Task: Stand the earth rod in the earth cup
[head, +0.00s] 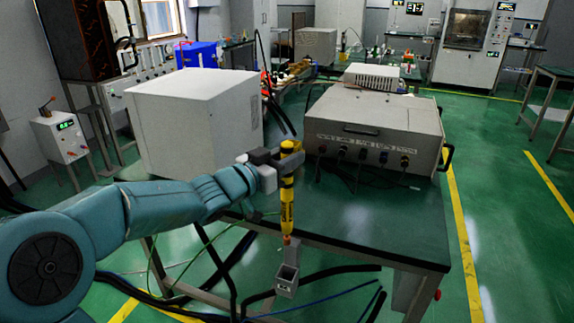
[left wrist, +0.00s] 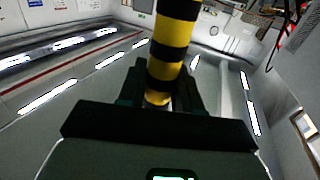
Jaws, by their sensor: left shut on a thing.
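The earth rod (head: 287,205) is yellow with black bands and hangs nearly upright in the head view. My left gripper (head: 288,160) is shut on its upper part. The rod's orange lower tip shows just above the earth cup (head: 286,282), a small grey square holder at the table's front edge. From this angle I cannot tell whether the tip is over the opening or in front of it. In the left wrist view the banded rod (left wrist: 172,50) rises from between the dark fingers (left wrist: 160,88). The cup is not visible there. My right gripper is not in view.
The green table (head: 370,225) carries a large white box (head: 195,120) at left and a beige generator case (head: 375,130) at right, with cables at its front. Loose cables hang below the front edge around the cup. A walkway is clear at right.

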